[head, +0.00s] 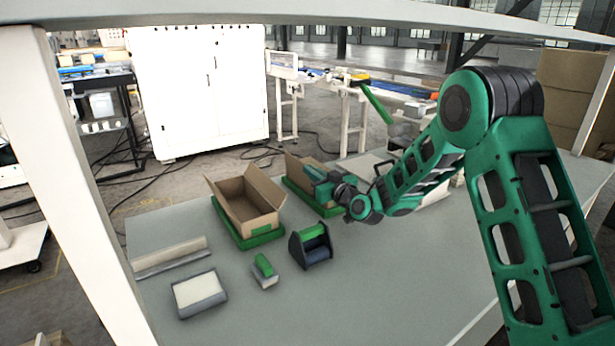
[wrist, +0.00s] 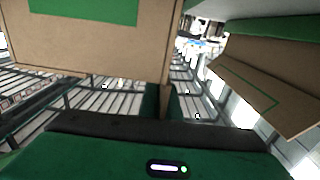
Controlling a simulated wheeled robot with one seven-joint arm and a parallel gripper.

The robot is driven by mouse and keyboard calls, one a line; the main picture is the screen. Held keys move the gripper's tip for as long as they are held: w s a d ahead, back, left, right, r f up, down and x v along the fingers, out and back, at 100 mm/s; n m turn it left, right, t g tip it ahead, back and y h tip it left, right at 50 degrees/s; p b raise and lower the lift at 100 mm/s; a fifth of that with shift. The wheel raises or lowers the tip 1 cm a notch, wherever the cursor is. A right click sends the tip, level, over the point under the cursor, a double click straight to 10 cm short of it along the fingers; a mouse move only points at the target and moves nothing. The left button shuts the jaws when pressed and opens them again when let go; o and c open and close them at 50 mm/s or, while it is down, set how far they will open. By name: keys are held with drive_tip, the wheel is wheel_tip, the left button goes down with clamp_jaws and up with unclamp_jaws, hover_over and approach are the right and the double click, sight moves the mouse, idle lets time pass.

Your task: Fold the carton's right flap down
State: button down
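Two open brown cartons stand on the table in the head view. The left carton (head: 250,212) sits in a green tray (head: 262,238), its top open with a panel sticking up at its left end. The right carton (head: 296,166) is partly hidden by my gripper (head: 317,178), which is at its right side. Which panel is the right flap I cannot tell. In the wrist view, a cardboard wall (wrist: 95,45) with a green patch fills the upper left, and a tilted cardboard panel (wrist: 262,85) hangs at the right. Dark fingers show between them, close together; their gap is unclear.
On the table (head: 375,270) in front are a tape dispenser (head: 311,246), a green-topped block (head: 264,270), a grey-edged pad (head: 199,293) and a long pale bar (head: 170,257). The table's front middle is clear. A white cabinet (head: 200,85) stands behind.

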drive_tip(key=shift+w+d+f+m, duration=0.35)
drive_tip(key=shift+d+m, duration=0.15)
drive_tip(key=shift+m, duration=1.25)
drive_tip(key=shift+w+d+f+m, duration=0.25)
drive_tip(key=shift+d+m, duration=0.3)
drive_tip(key=shift+m, duration=1.15)
drive_tip(key=shift+w+d+f+m, duration=0.25)
drive_tip(key=shift+w+d+m, duration=0.2)
drive_tip(key=shift+m, duration=1.3)
drive_tip(key=c, duration=2)
unclamp_jaws()
drive_tip(key=shift+d, duration=0.1)
drive_tip(key=shift+s, duration=0.1)
